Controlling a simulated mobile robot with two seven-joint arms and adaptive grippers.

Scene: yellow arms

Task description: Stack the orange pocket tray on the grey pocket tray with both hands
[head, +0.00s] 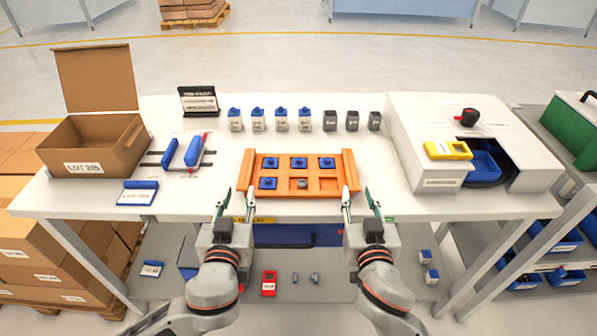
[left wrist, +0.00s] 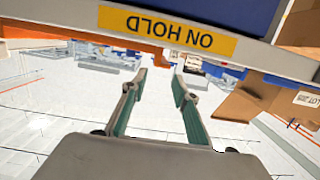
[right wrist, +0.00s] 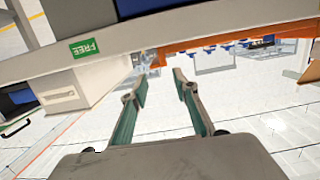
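The orange pocket tray (head: 300,191) lies flat near the front middle of the white table. It has raised side bars and two rows of pockets; several hold blue-topped pieces, and one front pocket shows a grey round thing. I cannot make out a grey pocket tray in any view. My left gripper (head: 236,200) is open and empty at the table's front edge, near the tray's front left corner. My right gripper (head: 358,196) is open and empty near its front right corner. Both wrist views show spread fingers with nothing between them.
An open cardboard box (head: 112,154) and a blue-sided fixture (head: 184,153) stand left. A white machine (head: 435,130) with a yellow tray (head: 448,150) stands right. The table edge carries an ON HOLD label (left wrist: 167,31) and a FREE label (right wrist: 84,49).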

